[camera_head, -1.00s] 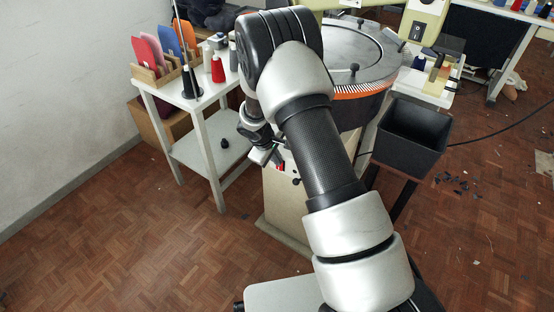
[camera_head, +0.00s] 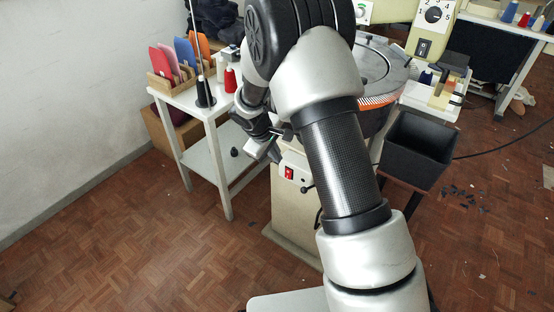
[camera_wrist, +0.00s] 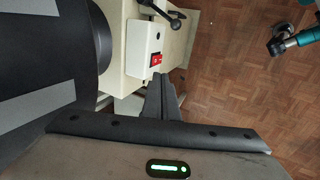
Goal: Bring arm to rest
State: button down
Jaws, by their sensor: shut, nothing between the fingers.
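My gripper (camera_head: 283,134) hangs off the far side of my folded arm, between the white side table and the cream machine cabinet. My own arm hides part of it in the head view. In the wrist view the gripper fingers (camera_wrist: 161,95) are together and hold nothing. They stand in front of the cabinet's control box with a red switch (camera_wrist: 155,60), and I cannot tell the gap between them. The red switch also shows in the head view (camera_head: 289,173).
The white side table (camera_head: 185,98) at left holds coloured cards and thread cones. A round machine table (camera_head: 385,70) stands behind my arm. A black bin (camera_head: 418,150) is at right, with dark scraps on the floor beside it. The parquet floor (camera_head: 150,230) at front left is clear.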

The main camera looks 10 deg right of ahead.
dwell(0.4)
jog(key=s+d+r+m+y, duration=0.1)
jog(key=s+d+r+m, duration=0.15)
jog(key=s+r, duration=0.6)
jog(key=s+d+r+m, duration=0.2)
jog(key=s+r+m, duration=0.15)
jog(key=r, duration=0.95)
jog(key=s+r+m+t+y, duration=0.1)
jog(key=s+r+m, duration=0.15)
jog(key=s, duration=0.75)
jog(key=s+r+m+t+y, duration=0.15)
jog(key=s+r, duration=0.25)
jog(key=s, duration=0.6)
notch_tip(320, 180, up, 18)
jog(key=n+p, duration=0.1)
jog(key=p, duration=1.6)
jog(key=shift+a+f+p, duration=0.25)
jog(key=shift+a+p, duration=0.15)
